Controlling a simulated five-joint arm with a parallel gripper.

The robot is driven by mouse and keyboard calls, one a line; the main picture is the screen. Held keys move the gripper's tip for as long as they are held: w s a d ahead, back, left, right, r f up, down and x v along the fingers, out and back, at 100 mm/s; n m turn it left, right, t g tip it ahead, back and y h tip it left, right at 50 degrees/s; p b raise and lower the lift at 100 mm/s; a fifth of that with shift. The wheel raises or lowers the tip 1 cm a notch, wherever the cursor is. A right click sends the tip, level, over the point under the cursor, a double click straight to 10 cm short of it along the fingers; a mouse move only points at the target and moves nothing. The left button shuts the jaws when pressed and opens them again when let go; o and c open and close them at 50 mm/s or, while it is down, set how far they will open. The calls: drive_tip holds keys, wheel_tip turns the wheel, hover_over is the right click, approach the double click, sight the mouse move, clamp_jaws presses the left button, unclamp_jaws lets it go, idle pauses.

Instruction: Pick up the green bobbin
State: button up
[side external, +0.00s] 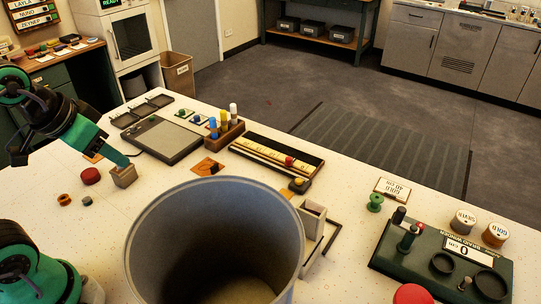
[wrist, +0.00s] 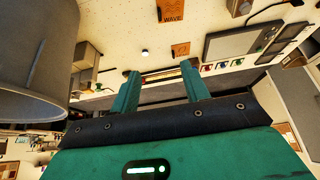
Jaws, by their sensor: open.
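The green bobbin (side external: 375,202) stands on the white table at the right in the side view, just left of the dark green machine. It is small and spool-shaped, with nothing touching it from above. I cannot make it out in the wrist view. My gripper (wrist: 160,76) is open in the wrist view, with two teal fingers apart and nothing between them. In the side view my arm is at the far left, over the table near a small tan box, far from the bobbin.
A large grey bin (side external: 214,240) stands between my arm and the bobbin's side. The dark green machine (side external: 440,258) with posts and a 0 display is right of the bobbin. A long tray (side external: 276,157) and peg block (side external: 225,130) stand farther back.

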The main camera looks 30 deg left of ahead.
drive_tip(key=g, duration=0.6)
hover_over(90, 202)
drive_tip(key=a, duration=0.1)
drive_tip(key=shift+n, duration=0.3)
drive_tip(key=shift+f, duration=9.65)
drive_tip(key=shift+f, duration=0.1)
drive_tip(key=shift+f, duration=2.5)
clamp_jaws()
